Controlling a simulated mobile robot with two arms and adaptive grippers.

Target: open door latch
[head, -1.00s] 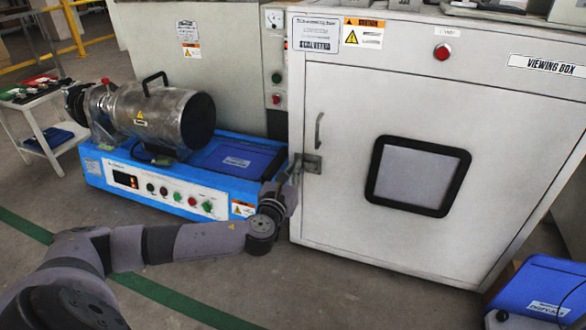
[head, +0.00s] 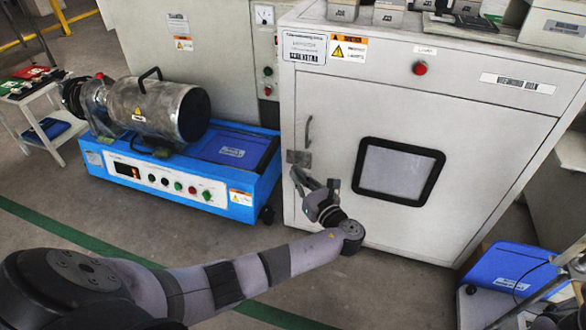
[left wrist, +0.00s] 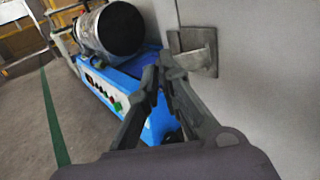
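In the left wrist view the latch (left wrist: 193,50) is a square grey metal piece at upper right. My left gripper (head: 297,178) is just below the latch in the head view. My right gripper is not in view.
A blue machine base (head: 180,180) with a metal cylinder (head: 165,110) stands left of the cabinet. A blue box (head: 505,268) is on the floor at right. Boxes (head: 390,12) stand on the cabinet top. The door has a dark-framed window (head: 400,170).

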